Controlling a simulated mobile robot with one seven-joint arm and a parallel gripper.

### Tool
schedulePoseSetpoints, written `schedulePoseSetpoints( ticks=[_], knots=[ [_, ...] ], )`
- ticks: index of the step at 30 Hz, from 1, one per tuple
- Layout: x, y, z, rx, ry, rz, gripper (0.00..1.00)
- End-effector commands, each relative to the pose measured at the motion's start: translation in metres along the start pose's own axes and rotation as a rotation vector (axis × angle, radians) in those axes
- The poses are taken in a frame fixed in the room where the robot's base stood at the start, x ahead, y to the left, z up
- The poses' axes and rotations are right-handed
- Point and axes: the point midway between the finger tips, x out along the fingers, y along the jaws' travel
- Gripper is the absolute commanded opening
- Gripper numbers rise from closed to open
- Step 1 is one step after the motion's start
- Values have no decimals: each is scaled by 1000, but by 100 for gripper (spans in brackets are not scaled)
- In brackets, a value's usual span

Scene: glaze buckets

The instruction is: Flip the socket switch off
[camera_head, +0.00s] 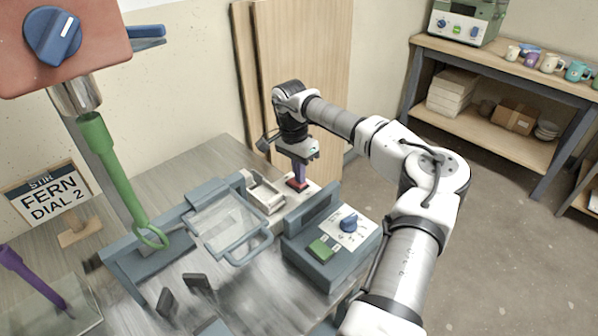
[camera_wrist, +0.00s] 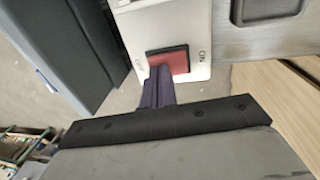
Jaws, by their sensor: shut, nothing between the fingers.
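The socket switch is a red rocker (camera_wrist: 168,62) in a dark frame on a white plate (camera_wrist: 203,72). The letters "ON" show at one side of the plate, with smaller lettering at the other side, in the wrist view. In the head view the red switch (camera_head: 297,184) is mostly covered by my gripper (camera_head: 299,178). My gripper is shut and empty, pointing down. Its fingertips (camera_wrist: 158,82) are at the edge of the red rocker in the wrist view; I cannot tell whether they touch it.
A blue-grey control box (camera_head: 318,275) with a blue dial (camera_head: 349,222) and green button stands in front of the switch. A clear guard (camera_head: 222,225) is to the left. A sign (camera_head: 48,195) reads "STIR FERN DIAL 2". Wooden boards (camera_head: 300,75) lean behind my gripper.

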Motion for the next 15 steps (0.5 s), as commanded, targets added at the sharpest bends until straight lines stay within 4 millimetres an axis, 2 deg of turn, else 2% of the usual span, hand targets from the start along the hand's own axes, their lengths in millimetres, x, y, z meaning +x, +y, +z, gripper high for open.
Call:
schedulePoseSetpoints(
  ticks=[5, 7, 15],
  knots=[
    [17, 6, -1, 2, -1, -132, 0],
    [10, 4, 0, 0, -1, -131, 0],
    [12, 2, 0, 0, -3, -125, 0]
  ],
)
